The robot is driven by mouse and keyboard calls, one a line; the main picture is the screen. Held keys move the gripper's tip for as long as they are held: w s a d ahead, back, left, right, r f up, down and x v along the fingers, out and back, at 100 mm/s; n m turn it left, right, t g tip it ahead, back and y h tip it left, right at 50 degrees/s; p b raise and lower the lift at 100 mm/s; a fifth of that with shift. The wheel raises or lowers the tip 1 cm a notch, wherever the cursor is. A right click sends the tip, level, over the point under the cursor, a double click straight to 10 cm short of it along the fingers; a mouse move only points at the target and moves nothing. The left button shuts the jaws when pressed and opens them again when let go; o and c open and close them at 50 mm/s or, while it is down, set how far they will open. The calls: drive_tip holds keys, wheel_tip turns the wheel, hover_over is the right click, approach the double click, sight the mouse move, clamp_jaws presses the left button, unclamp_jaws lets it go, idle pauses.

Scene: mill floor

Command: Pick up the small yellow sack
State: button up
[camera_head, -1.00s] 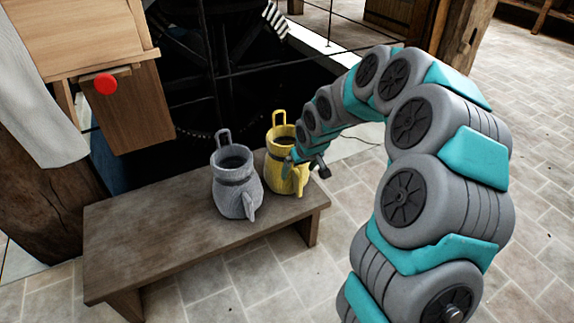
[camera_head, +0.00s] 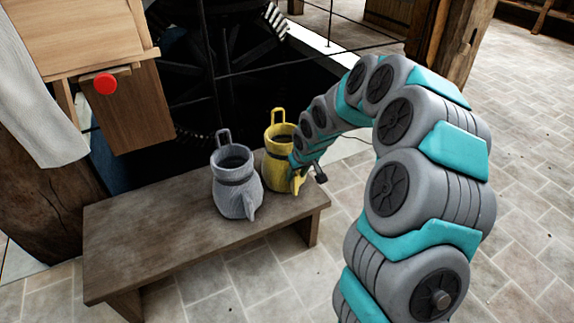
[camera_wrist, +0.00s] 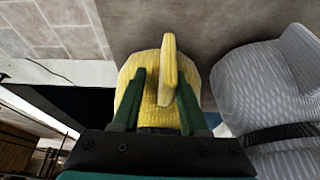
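The small yellow sack (camera_head: 277,165) stands upright on the right end of the wooden bench, with a loop on top and a lug low on its near side. It also shows in the wrist view (camera_wrist: 131,75). My gripper (camera_wrist: 160,76) is open, with its green fingers apart on either side of the sack's yellow lug (camera_wrist: 169,68). I cannot tell whether either finger touches the lug. In the head view my wrist partly covers the sack's right side.
A grey sack (camera_head: 236,190) of like shape stands close to the yellow one, on its left. The bench (camera_head: 150,235) is bare on its left part. A wooden box with a red button (camera_head: 105,83) is at the upper left. A dark wheel pit lies behind the bench.

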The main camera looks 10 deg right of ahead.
clamp_jaws()
idle(0.7)
